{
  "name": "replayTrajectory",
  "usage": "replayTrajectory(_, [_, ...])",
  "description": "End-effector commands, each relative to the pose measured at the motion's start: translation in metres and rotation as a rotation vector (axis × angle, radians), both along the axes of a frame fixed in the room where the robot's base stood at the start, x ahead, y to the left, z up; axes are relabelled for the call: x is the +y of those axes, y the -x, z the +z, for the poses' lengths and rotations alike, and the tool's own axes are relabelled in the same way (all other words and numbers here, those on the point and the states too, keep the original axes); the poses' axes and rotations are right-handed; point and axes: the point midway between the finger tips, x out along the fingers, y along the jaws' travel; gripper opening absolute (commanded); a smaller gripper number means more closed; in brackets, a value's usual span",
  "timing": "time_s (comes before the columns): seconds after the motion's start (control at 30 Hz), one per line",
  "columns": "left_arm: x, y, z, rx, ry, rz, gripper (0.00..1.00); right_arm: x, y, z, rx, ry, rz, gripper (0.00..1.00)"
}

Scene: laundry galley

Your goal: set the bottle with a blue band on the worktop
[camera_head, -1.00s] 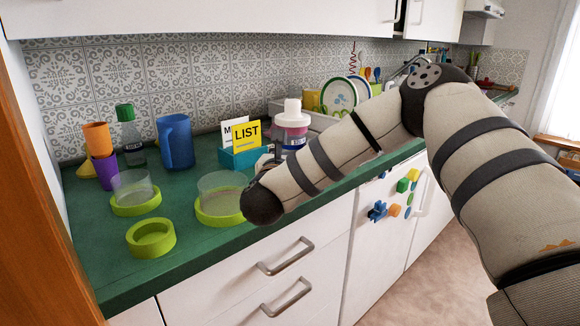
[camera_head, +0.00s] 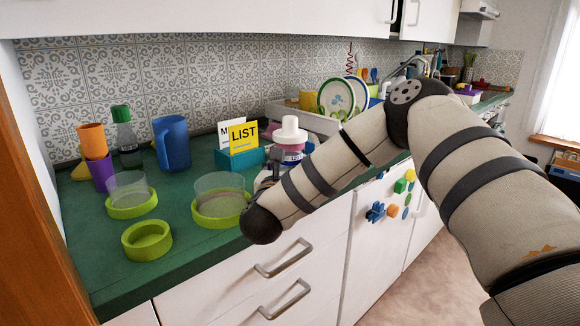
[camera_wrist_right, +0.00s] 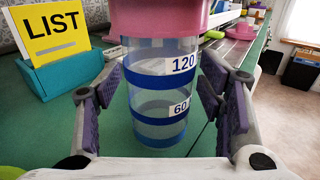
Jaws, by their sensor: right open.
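The bottle with a blue band (camera_head: 292,156) has a white cap and pink collar. In the right wrist view the clear bottle (camera_wrist_right: 158,100) shows blue bands and the labels 120 and 60. My right gripper (camera_wrist_right: 158,88) is open, with its purple finger pads on either side of the bottle and gaps beside it. In the head view my right arm hides most of that gripper and the bottle's lower part. My left gripper is not in view.
To the left are a clear cup in a green ring (camera_head: 221,208), an empty green ring (camera_head: 147,240) and a blue jug (camera_head: 172,143). A dish rack (camera_head: 300,119) stands behind.

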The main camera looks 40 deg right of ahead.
Motion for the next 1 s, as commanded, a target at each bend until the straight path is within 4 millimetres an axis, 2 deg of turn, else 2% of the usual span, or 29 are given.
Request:
replayTrajectory(0.37, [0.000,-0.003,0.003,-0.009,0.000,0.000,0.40,0.071,0.054,0.001,0.002,-0.001,0.006,0.63])
replayTrajectory(0.5, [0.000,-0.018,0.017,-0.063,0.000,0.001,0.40,0.087,0.065,0.009,-0.007,0.001,0.010,0.63])
replayTrajectory(0.7, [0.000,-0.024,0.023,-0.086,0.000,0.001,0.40,0.094,0.073,0.005,-0.005,0.001,0.003,0.63])
replayTrajectory(1.0, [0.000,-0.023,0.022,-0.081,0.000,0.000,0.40,0.094,0.073,0.001,0.000,0.000,0.001,0.63])
